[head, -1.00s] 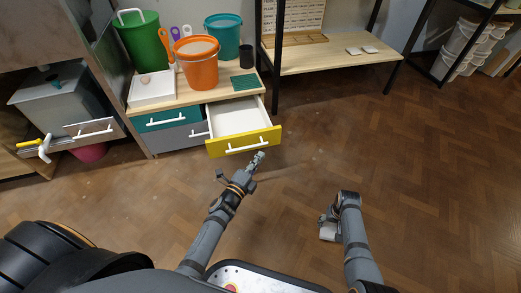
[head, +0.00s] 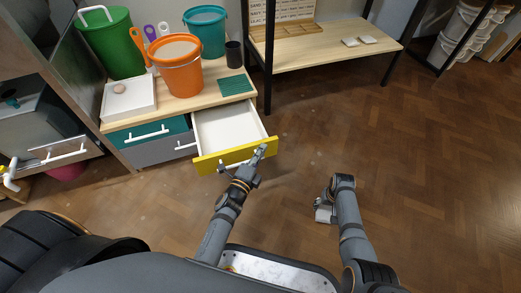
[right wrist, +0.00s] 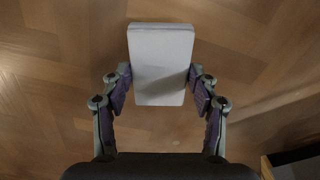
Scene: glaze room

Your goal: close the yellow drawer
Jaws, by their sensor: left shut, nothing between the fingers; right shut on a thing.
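The yellow drawer (head: 207,163) is pulled out of the low cabinet, and its white inside looks empty. Its yellow front faces me. My left gripper (head: 260,152) is shut and empty, with its fingertips at the right part of the yellow front. I cannot tell whether they touch it. My arm hides part of the drawer's white handle. My right gripper (right wrist: 160,88) is shut on a pale grey-white block (right wrist: 162,50), held above the floor. The block also shows small in the head view (head: 324,215), away from the drawer.
A teal drawer (head: 120,137) and a grey drawer (head: 160,152) beside the yellow one are shut. An orange bucket (head: 176,76), a white box (head: 112,106) and a green mat (head: 236,85) are on the cabinet top. Open floor lies to the right.

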